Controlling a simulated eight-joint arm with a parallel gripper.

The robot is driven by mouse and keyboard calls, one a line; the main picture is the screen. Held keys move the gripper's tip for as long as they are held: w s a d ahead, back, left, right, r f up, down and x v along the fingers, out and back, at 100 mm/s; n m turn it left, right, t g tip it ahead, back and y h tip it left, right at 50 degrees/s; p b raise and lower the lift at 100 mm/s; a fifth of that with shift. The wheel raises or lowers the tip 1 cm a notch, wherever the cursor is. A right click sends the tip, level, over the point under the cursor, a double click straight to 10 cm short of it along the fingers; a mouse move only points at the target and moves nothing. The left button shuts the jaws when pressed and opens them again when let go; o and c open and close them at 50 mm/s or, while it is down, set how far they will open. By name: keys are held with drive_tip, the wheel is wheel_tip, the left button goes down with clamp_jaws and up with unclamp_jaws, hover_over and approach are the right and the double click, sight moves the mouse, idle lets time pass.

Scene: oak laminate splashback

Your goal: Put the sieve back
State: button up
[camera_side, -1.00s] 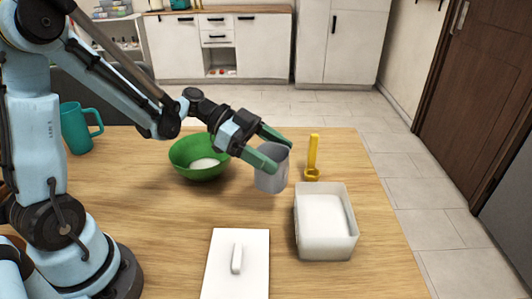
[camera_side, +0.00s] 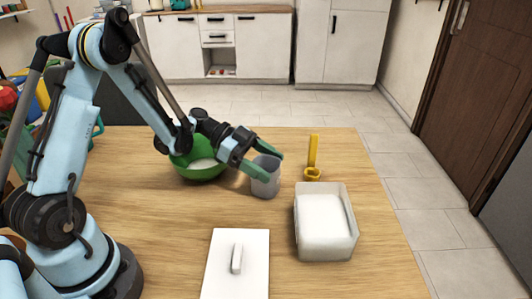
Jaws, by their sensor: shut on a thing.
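The grey cup-shaped thing (camera_side: 265,184), which I take to be the sieve, is upright right of the middle of the table. My gripper (camera_side: 272,165) reaches it from the left, with its green fingers on either side, shut on it. Its base is at or close to the tabletop; I cannot tell whether it touches. Its mesh and inside cannot be made out. The green bowl (camera_side: 200,173) with white powder in it is just left of the sieve, partly behind my arm.
A white tub (camera_side: 325,250) of white powder stands to the front right. A white lid with a handle (camera_side: 255,270) lies at the front. A teal mug (camera_side: 98,127) is mostly hidden by my arm. Bare wood lies around the sieve.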

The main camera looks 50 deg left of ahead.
drive_tip(key=shift+f, duration=0.1)
drive_tip(key=o, duration=1.1)
drive_tip(key=v, duration=1.2)
drive_tip(key=shift+d, duration=0.1)
drive_tip(key=shift+w+d+r, duration=0.1)
drive_tip(key=shift+d+r, duration=0.15)
drive_tip(key=shift+s+d+r+n+t+y, duration=0.45)
drive_tip(key=shift+s+d+n+y, duration=0.9)
drive_tip(key=shift+n+y, duration=0.8)
drive_tip(key=shift+s+d+r+n+t+y, duration=0.2)
drive_tip(key=shift+s+d+r+n+y, duration=0.45)
drive_tip(key=shift+s+d+n+y, duration=1.1)
drive_tip(key=shift+s+d+r+n+t+y, duration=0.35)
drive_tip(key=shift+s+d+r+n+y, duration=0.45)
drive_tip(key=shift+n+y, duration=1.75)
